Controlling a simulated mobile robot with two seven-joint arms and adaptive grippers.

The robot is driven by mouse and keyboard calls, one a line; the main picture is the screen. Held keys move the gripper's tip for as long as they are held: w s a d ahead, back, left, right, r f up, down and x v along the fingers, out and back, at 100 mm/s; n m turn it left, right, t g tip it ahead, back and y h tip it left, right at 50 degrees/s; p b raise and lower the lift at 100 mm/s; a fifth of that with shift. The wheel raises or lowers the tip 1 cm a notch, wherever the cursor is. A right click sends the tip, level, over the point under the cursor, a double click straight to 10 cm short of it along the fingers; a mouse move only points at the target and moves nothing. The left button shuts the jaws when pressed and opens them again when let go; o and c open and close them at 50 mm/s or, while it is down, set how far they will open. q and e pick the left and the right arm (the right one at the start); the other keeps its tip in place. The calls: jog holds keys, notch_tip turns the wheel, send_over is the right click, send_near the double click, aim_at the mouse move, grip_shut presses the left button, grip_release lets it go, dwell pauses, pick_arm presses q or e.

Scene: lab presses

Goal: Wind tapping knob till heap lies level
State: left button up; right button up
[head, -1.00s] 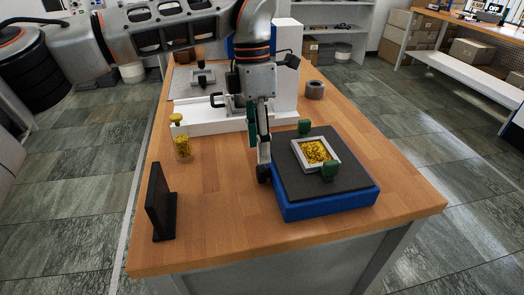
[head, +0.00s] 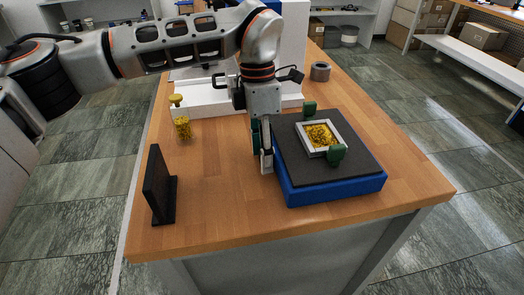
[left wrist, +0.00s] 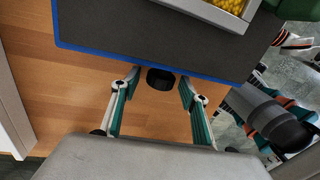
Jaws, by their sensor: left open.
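A blue tapping box (head: 335,190) with a dark grey top stands on the bench. On it sits a pale square frame (head: 340,142) with green grips (head: 337,153), holding a yellow granular heap (head: 320,135). The heap's surface looks uneven. A black round knob (left wrist: 160,79) shows at the box's edge in the left wrist view; in the head view my gripper hides it. My left gripper (head: 262,162) points down beside the box's left side, open. In the left wrist view its fingers (left wrist: 157,83) stand on either side of the knob, apart from it.
A black upright plate (head: 158,186) stands at the front left of the bench. A jar of yellow grains (head: 183,128) stands behind it. A white press base (head: 205,104) and a grey ring (head: 320,71) are farther back. The front middle of the bench is clear.

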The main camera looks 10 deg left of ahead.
pick_arm(q)
jog(key=c, duration=1.1)
jog(key=shift+o, duration=0.2)
jog(key=shift+s+r+t+p, duration=0.1)
jog(key=shift+r+t+p, duration=0.25)
jog(key=shift+p, duration=0.2)
jog(key=shift+r+p, duration=0.25)
jog(key=shift+p, duration=0.3)
jog(key=shift+s+t+p, duration=0.1)
jog(key=shift+t+p, duration=0.45)
jog(key=shift+p, duration=0.05)
jog(key=shift+s+t+y+p, duration=0.1)
jog(key=shift+t+y+p, duration=0.5)
jog(key=shift+p, duration=0.5)
jog(key=shift+d+f+t+p, duration=0.1)
jog(key=shift+t+p, duration=0.3)
jog(key=shift+t, duration=0.2)
jog(key=shift+f+t+y, duration=0.3)
jog(key=shift+f+t, duration=0.15)
jog(key=shift+t, duration=0.15)
pick_arm(e)
jog(key=shift+s+a+r+m, duration=0.15)
jog(key=shift+s+r, duration=0.2)
jog(key=shift+r, duration=0.45)
jog(key=shift+s+a+r+m, duration=0.15)
jog(key=shift+s+r, duration=0.15)
jog(key=shift+r, duration=0.5)
jog(key=shift+d+f, duration=0.1)
